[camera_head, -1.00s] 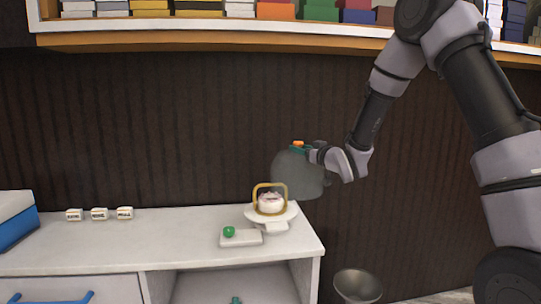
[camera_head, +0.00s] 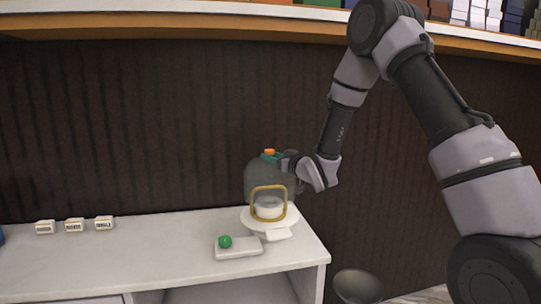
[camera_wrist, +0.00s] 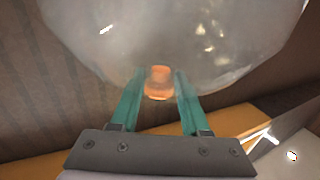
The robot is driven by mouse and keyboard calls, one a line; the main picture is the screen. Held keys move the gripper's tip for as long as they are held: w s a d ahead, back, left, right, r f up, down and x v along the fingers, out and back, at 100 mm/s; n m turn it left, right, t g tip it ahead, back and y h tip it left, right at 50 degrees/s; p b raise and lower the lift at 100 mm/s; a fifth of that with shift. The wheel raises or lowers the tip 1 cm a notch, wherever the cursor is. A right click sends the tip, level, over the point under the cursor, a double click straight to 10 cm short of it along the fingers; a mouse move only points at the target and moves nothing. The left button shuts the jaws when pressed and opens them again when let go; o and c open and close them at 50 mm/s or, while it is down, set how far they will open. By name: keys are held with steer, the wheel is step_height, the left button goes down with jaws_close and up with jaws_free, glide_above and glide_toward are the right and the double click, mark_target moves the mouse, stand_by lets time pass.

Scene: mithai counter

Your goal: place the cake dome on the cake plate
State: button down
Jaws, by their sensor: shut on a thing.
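The cake dome (camera_head: 258,176) is a clear grey cover with an orange knob (camera_head: 269,153). My gripper (camera_head: 279,157) is shut on the knob; the wrist view shows the knob (camera_wrist: 158,83) between two teal fingers and the dome (camera_wrist: 180,35) beyond them. The dome hangs in the air behind and above the white cake plate (camera_head: 252,226), overlapping it in the head view. On the plate is a white round cake (camera_head: 268,210). A gold hoop-shaped handle (camera_head: 269,188) stands around or in front of the cake; I cannot tell which.
A white slab with a green ball (camera_head: 225,242) lies in front of the plate on the white counter (camera_head: 150,258). Several small labelled blocks (camera_head: 74,225) stand at the left. A shelf edge (camera_head: 180,21) runs overhead. A grey bin (camera_head: 357,286) stands right of the counter.

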step_height(320, 180, down, 6)
stand_by(0.5)
steer(key=shift+f, duration=0.65)
stand_by(0.3)
steer(key=shift+c, duration=1.5)
jaws_free()
